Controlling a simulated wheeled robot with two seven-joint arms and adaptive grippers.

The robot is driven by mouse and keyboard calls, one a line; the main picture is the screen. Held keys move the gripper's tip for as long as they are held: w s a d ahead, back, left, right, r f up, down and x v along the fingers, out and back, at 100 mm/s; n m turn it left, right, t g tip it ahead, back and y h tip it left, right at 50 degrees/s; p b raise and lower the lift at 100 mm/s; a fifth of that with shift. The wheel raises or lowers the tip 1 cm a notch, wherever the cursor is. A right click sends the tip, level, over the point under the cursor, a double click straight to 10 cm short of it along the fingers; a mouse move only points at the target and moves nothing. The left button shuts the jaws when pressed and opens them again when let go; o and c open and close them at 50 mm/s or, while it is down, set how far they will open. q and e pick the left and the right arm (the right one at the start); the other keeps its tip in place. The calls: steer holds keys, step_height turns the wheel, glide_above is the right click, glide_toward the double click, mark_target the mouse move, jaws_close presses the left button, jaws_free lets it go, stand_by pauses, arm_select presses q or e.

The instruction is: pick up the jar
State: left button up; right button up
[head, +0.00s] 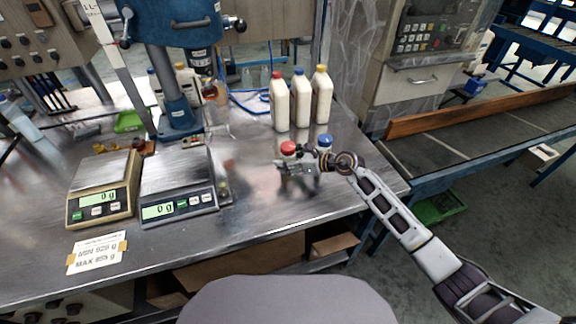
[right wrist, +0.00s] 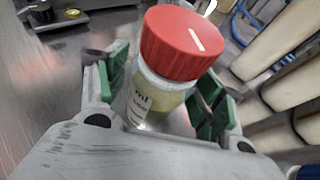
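A small clear jar with a red lid (head: 288,148) stands near the front right of the metal table. My right gripper (head: 298,168) is low over the table at this jar. In the right wrist view the red-lidded jar (right wrist: 170,65) sits between the green-padded fingers (right wrist: 165,95), one on each side. The fingers look spread, with narrow gaps beside the glass; firm contact does not show. The jar has a white label and pale yellowish contents. A second jar with a blue lid (head: 325,141) stands just behind and right of the gripper, partly hidden. My left gripper is out of view.
Several white bottles with coloured caps (head: 301,98) stand behind the jars. Two scales (head: 178,180) and a blue press stand (head: 180,110) occupy the left. A paper note (head: 97,253) lies at the front left. A conveyor (head: 470,140) runs beyond the table's right edge.

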steer(key=c, duration=0.9)
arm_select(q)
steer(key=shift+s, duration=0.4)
arm_select(e)
steer(key=shift+o, duration=0.2)
steer(key=shift+r, duration=0.15)
steer(key=shift+r, duration=0.9)
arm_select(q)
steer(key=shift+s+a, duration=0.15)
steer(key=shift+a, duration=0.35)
arm_select(e)
step_height(320, 180, up, 26)
